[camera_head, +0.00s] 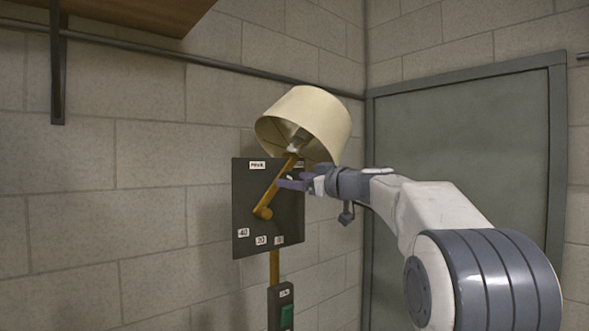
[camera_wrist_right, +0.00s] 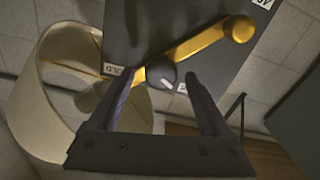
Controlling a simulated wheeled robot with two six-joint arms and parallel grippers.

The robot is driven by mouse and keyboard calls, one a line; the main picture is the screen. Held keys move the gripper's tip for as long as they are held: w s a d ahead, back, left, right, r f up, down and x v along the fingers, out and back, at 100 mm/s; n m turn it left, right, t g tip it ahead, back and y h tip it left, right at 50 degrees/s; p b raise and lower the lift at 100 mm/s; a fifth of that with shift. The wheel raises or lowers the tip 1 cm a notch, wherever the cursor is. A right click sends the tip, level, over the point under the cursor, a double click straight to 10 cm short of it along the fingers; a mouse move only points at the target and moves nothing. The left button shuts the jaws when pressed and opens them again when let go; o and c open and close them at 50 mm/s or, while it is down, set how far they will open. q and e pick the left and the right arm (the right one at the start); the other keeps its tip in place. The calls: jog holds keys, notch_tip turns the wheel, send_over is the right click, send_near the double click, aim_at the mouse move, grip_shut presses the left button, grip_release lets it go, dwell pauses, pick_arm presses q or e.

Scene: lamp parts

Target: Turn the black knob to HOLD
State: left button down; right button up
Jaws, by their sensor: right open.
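The black knob (camera_wrist_right: 158,72) shows in the wrist view, with a white pointer mark aimed toward the lower right of that picture. A label that seems to read HOLD (camera_wrist_right: 113,70) is left of the knob. A second label (camera_wrist_right: 183,88) is partly hidden by a finger. My right gripper (camera_head: 288,183) is at the right part of the dark panel (camera_head: 243,195). It is open, with one fingertip on either side of the knob in the wrist view; I cannot tell whether they touch it. In the head view the gripper hides the knob. My left gripper is out of view.
A cream lampshade (camera_head: 318,115) hangs just above the gripper, and a brass arm (camera_head: 275,190) slants across the panel. A box with a green switch (camera_head: 287,315) is below. A shelf (camera_head: 130,12) is at upper left and a grey door (camera_head: 460,135) at right.

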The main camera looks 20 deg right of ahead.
jog(key=shift+w+a, duration=0.2)
jog(key=shift+w, duration=0.3)
grip_shut()
